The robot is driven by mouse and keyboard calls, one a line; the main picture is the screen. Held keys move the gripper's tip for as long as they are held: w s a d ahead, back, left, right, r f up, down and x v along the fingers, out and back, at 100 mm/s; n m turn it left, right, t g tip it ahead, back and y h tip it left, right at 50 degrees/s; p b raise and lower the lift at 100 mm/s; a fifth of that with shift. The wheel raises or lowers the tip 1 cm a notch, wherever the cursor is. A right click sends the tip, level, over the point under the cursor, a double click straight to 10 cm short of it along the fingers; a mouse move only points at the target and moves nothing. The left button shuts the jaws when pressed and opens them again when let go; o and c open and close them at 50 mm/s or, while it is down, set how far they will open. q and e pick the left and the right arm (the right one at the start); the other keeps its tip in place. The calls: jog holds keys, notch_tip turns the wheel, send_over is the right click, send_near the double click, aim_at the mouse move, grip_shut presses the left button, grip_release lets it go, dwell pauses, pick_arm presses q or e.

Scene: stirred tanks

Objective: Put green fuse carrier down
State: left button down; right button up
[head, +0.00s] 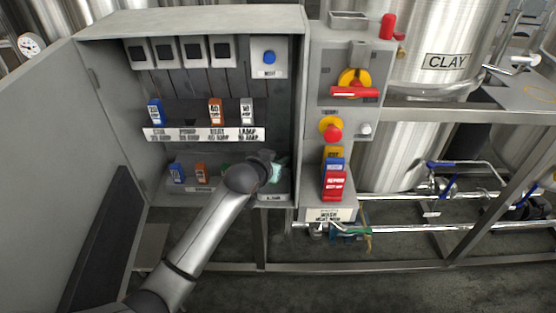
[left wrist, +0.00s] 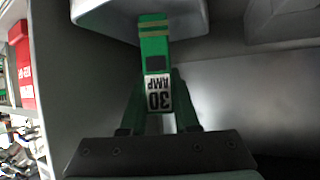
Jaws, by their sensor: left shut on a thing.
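The green fuse carrier (left wrist: 154,50) has a white label reading 30 AMP and yellowish stripes near its far end. My left gripper (head: 275,172) is shut on it, with the fingers on both sides of the carrier in the left wrist view. In the head view the gripper is low at the right end of the open cabinet, and my wrist mostly hides the carrier. The carrier's far end overlaps a light grey tray (left wrist: 195,22); I cannot tell if they touch. My right gripper is not in view.
Blue, orange and white carriers sit in the cabinet's upper row above a label strip (head: 200,134). A blue carrier (head: 177,173) and an orange carrier (head: 201,173) stand on the lower shelf. The open cabinet door (head: 70,140) is at left, the switch panel (head: 345,110) at right.

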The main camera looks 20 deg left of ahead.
pick_arm(q)
jog(key=shift+s+f, duration=0.15)
jog(key=shift+f, duration=0.55)
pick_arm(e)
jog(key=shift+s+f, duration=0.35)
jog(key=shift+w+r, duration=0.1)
pick_arm(q)
jog(key=c, duration=0.9)
grip_release()
jog(key=shift+f, duration=0.15)
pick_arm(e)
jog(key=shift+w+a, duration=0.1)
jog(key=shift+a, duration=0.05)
pick_arm(q)
jog(key=shift+r, duration=0.25)
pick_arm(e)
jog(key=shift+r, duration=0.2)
